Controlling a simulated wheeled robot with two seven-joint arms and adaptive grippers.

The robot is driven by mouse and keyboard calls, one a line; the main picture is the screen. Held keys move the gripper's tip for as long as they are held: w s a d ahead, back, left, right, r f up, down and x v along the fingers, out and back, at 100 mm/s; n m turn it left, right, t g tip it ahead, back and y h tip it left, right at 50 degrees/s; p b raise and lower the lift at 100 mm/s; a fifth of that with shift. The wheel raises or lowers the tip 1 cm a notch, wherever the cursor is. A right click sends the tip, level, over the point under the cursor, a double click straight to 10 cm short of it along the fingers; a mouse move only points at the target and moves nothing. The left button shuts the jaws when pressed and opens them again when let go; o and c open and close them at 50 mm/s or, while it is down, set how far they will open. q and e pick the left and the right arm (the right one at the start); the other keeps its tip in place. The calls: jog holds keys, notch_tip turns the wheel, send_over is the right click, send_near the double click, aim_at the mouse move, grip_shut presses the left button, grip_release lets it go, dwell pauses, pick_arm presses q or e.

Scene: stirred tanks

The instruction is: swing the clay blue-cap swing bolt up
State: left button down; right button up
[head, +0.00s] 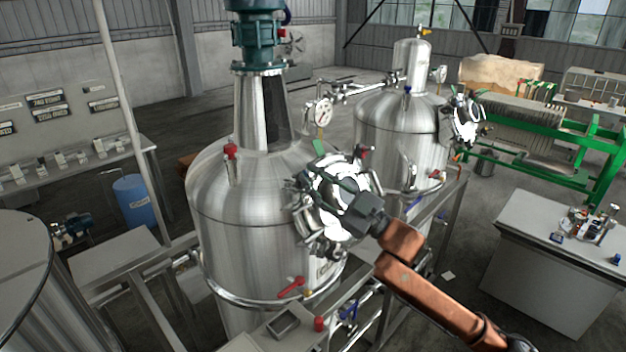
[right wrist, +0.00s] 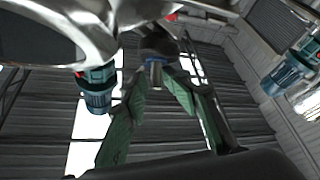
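A round steel manway cover (head: 331,198) with bright swing bolts around its rim is on the front of the near tank (head: 232,225). My right gripper (head: 318,162) reaches over the cover from the lower right, its green-padded fingers apart. In the right wrist view its fingers (right wrist: 157,82) slant in from both sides. A dark fitting with a blue band and pale end (right wrist: 155,66) shows between the fingertips; I cannot tell whether they touch it, nor surely whether it is the blue-cap bolt. In the head view my arm and gripper hide part of the cover. My left gripper is out of view.
A second tank (head: 392,130) with a similar cover stands behind. A pressure gauge (head: 322,112) and a red-handled valve (head: 230,152) rise from the near tank's top. A pipe ring (head: 235,295) circles its lower body. A grey bench (head: 560,262) stands at right.

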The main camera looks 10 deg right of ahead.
jog(key=shift+w+d+f, duration=0.2)
jog(key=shift+w+f, duration=0.15)
jog(key=shift+f, duration=0.15)
jog(key=shift+s+d+f, duration=0.35)
jog(key=r+v, duration=0.1)
jog(key=v, duration=0.9)
jog(key=shift+s+d, duration=0.2)
jog(key=shift+s, duration=0.45)
